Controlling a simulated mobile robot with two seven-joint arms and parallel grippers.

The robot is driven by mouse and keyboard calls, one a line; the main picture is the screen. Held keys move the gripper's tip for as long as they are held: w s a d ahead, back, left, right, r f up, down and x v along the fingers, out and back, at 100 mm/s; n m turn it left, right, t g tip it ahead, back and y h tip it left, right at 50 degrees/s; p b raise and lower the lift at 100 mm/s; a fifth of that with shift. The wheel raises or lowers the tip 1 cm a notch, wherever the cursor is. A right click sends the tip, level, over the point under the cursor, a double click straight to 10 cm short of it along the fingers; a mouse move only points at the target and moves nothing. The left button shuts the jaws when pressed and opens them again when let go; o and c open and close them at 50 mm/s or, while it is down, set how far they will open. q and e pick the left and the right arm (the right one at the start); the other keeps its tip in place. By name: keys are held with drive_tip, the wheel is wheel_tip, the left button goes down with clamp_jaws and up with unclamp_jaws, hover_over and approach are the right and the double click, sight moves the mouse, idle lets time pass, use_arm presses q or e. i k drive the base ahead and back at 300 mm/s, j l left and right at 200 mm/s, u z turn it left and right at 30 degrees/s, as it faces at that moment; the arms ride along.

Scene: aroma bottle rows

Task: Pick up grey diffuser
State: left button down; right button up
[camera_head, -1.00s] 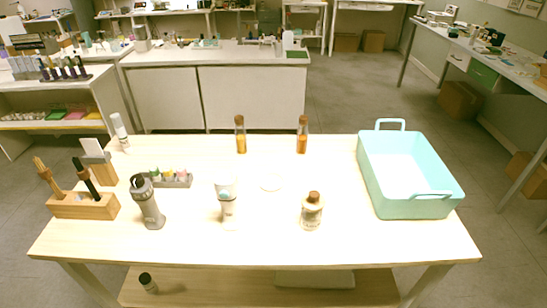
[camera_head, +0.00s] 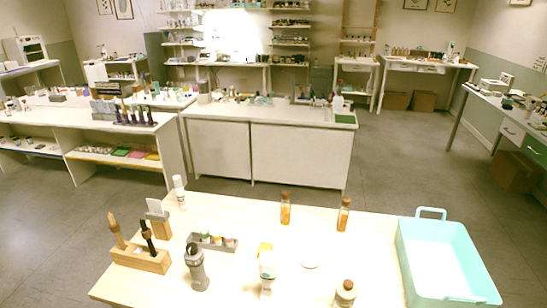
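The grey diffuser (camera_head: 197,268) stands upright on the table (camera_head: 225,290), toward its left front. It is a dark grey bottle with a rounded, darker top. The wooden holder (camera_head: 141,257) is to its left and the small grey rack (camera_head: 212,242) is just behind it. A white bottle (camera_head: 267,272) stands to its right. Neither of my grippers shows in the head view, and nothing touches the diffuser.
Two amber bottles (camera_head: 285,208) (camera_head: 343,215) stand at the back of the table. A turquoise basket (camera_head: 408,262) fills the right end. A white tube (camera_head: 180,193) stands at the back left.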

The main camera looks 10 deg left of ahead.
sight(201, 282)
drive_tip(key=i+j, duration=0.15)
drive_tip(key=j, duration=0.7)
drive_tip(key=i+j+z, duration=0.15)
drive_tip(key=j, duration=1.5)
drive_tip(key=i+j+z, duration=0.1)
drive_tip(key=j, duration=0.75)
drive_tip(key=i, duration=0.05)
